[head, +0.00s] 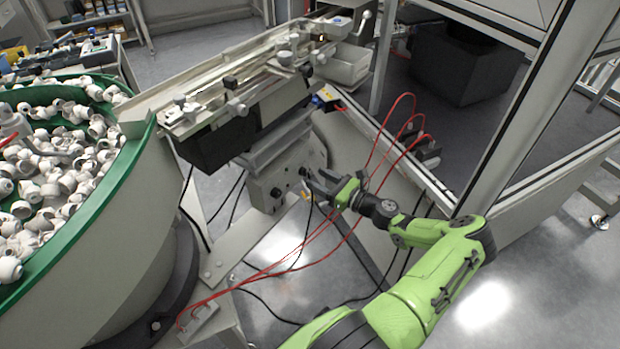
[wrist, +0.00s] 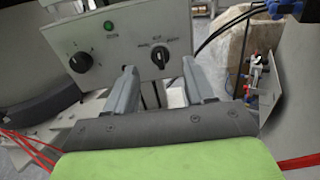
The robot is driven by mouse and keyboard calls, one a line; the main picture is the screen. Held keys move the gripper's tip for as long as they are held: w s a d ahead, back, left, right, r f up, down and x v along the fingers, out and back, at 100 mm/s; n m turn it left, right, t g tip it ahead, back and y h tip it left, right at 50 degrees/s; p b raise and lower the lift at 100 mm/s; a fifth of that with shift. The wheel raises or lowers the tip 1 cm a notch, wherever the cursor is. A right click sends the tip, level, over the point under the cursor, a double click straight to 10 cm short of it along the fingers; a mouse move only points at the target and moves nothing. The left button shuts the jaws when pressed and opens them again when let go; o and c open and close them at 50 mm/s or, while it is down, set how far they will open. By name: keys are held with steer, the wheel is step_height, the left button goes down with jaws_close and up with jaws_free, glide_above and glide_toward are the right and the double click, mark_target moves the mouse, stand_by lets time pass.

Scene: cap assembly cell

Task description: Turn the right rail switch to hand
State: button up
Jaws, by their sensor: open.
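A grey control box (head: 268,192) sits under the rail. In the wrist view its front panel (wrist: 128,45) carries a small black selector switch (wrist: 161,60) on the right, with labels at its left, top and right too small to read surely. The switch's grip looks roughly upright. A larger round black knob (wrist: 80,62) is on the left of the panel. My gripper (head: 322,188) is open and empty in front of the box's right side. In the wrist view its two fingers (wrist: 159,70) stand apart on either side of the selector switch, which shows between the tips; contact is not visible.
A green indicator (wrist: 109,26) is on the panel's top. Red hoses (head: 370,205) loop behind and below my arm. The green-rimmed bowl (head: 133,112) of white caps stands left. A framed enclosure post (head: 515,110) rises right. Black cables hang below the box.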

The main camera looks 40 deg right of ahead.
mark_target(306, 173)
steer(key=x, duration=0.4)
steer(key=shift+b, duration=0.3)
jaws_close()
